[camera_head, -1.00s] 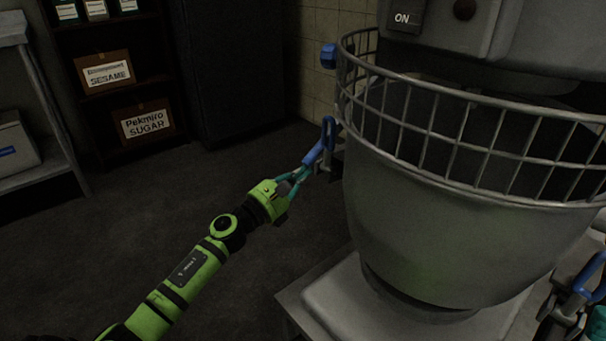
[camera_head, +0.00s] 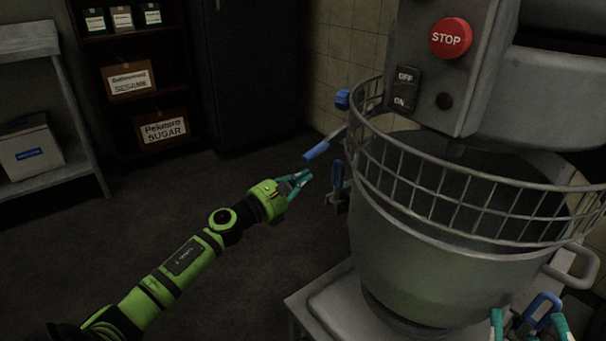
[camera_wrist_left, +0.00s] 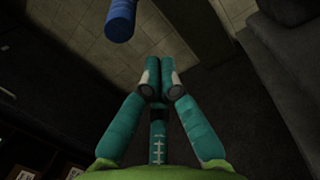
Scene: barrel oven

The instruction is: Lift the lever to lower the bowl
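The mixer's steel bowl (camera_head: 430,262) stands below the wire guard. A lever with a blue grip (camera_head: 322,149) sticks out to the left of the mixer, sloping down toward its free end. My left gripper (camera_head: 304,178) is just below that end, apart from it. In the left wrist view its fingers (camera_wrist_left: 158,68) are together with nothing between them, and a blue grip end (camera_wrist_left: 120,20) is ahead at the top. My right gripper (camera_head: 529,322) shows only its spread teal fingertips at the bottom right, near a blue handle (camera_head: 543,307); contact cannot be told.
The wire guard (camera_head: 450,190) rings the bowl. A blue upright handle (camera_head: 337,177) is beside the bowl's left wall. The mixer head carries a red stop button (camera_head: 451,38) and on/off switch (camera_head: 404,88). Shelves (camera_head: 45,110) stand at the back left; the floor between is clear.

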